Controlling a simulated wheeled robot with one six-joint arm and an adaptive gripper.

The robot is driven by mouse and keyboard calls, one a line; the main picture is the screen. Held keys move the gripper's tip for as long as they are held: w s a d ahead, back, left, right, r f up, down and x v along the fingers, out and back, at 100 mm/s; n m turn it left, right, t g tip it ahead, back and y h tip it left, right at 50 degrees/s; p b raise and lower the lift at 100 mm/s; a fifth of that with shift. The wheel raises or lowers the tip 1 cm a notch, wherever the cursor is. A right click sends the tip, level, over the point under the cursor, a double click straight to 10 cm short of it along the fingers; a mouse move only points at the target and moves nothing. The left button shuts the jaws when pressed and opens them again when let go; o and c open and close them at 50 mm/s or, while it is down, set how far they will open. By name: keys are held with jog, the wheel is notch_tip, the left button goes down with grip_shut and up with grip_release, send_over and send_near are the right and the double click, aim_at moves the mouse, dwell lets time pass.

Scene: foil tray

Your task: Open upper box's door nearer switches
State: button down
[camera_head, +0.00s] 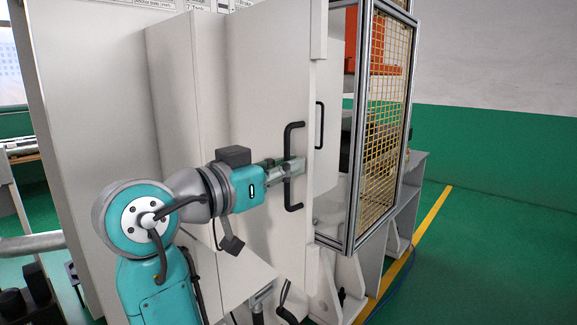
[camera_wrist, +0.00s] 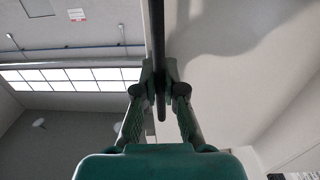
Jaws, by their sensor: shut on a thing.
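The white door (camera_head: 262,110) of the box stands before my arm, with a black vertical bar handle (camera_head: 291,135) near its right edge. My gripper (camera_head: 294,168) is at the middle of this handle, shut on it. In the wrist view the dark handle bar (camera_wrist: 158,45) runs down between the two fingertips of my gripper (camera_wrist: 161,80). A second black handle (camera_head: 320,125) shows on another white panel (camera_head: 327,150) further right and behind. The door appears to stand out from the box, though its hinge side is partly hidden. I cannot make out any switches.
A metal-framed cage with yellow mesh (camera_head: 385,120) stands right of the door. A grey bench (camera_head: 405,195) is behind it. Green floor with a yellow line (camera_head: 432,215) is clear at the right. White panels (camera_head: 100,110) stand at the left.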

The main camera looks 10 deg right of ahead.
jog(key=c, duration=1.2)
grip_release()
jog(key=shift+c, duration=0.2)
jog(key=v, duration=1.2)
jog(key=shift+f, duration=0.1)
